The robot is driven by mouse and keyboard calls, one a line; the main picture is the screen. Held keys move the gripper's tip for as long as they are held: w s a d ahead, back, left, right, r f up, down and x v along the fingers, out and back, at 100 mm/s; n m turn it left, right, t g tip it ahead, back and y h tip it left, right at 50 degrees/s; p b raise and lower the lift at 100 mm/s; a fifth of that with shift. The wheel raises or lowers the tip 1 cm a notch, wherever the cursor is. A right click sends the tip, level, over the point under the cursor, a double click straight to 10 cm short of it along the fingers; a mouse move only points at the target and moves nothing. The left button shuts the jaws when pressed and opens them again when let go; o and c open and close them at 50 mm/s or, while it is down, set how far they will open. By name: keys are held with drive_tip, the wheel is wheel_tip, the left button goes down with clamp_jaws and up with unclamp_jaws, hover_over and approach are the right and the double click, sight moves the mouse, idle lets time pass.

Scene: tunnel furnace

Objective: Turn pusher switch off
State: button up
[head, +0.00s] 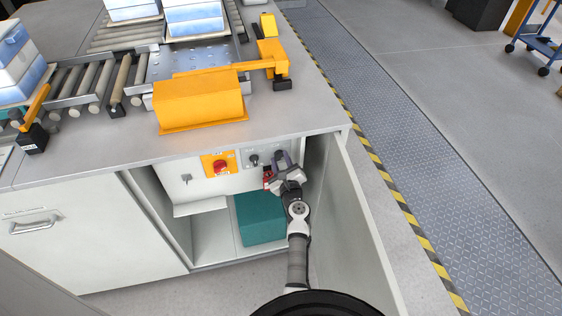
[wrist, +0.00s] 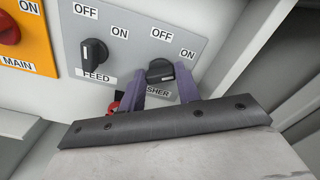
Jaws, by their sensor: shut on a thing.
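The pusher switch is a black rotary knob (wrist: 160,70) on a grey panel (wrist: 138,38), with OFF at its upper left and ON at its upper right. In the head view my gripper (head: 281,163) is at the right end of the panel, hiding the knob.
The black FEED knob (wrist: 94,51) is left of the pusher switch. Further left is a red MAIN switch (head: 220,167) on an orange plate. An open cabinet door (head: 360,220) stands right of my arm. A teal box (head: 261,219) sits below.

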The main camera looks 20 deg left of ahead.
drive_tip(key=n+b, duration=0.2)
drive_tip(key=n, duration=0.1)
drive_tip(key=shift+f, duration=0.15)
drive_tip(key=n+b, duration=0.2)
drive_tip(key=n, duration=0.1)
drive_tip(key=shift+n+b, duration=0.3)
drive_tip(key=n+b, duration=0.3)
drive_tip(key=n, duration=0.2)
drive_tip(key=shift+a, duration=0.1)
idle(0.3)
drive_tip(key=o, duration=1)
drive_tip(key=shift+s, duration=0.15)
